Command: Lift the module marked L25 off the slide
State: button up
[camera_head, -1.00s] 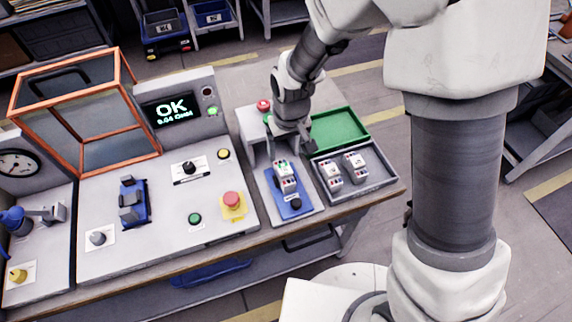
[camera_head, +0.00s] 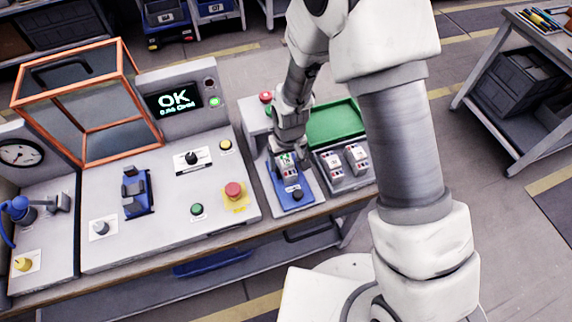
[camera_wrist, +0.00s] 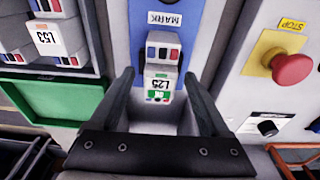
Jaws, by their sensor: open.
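My gripper (camera_wrist: 160,76) is open, with one finger on each side of the module. Gaps show between the fingers and the module in the wrist view. My gripper (camera_head: 289,158) is above the slide in the head view.
A grey tray with two modules (camera_head: 332,163) stands right of the slide, with a green tray (camera_head: 335,124) behind it. A red stop button (camera_head: 233,190) on a yellow plate is to the left. The lit display (camera_head: 174,100) reads OK.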

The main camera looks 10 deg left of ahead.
aim_at(285, 158)
grip_shut()
dwell(0.4)
jog(key=shift+r, duration=0.1)
jog(key=shift+r, duration=0.8)
notch_tip(285, 158, up, 3)
jog(key=shift+w+f, duration=0.1)
jog(key=shift+f, duration=0.05)
jog(key=s+d+r, duration=0.2)
jog(key=d+r, duration=0.4)
jog(key=d, duration=0.5)
jog(key=shift+s+d+r+b, duration=0.2)
jog(key=shift+s+r+b, duration=0.1)
jog(key=shift+b, duration=0.1)
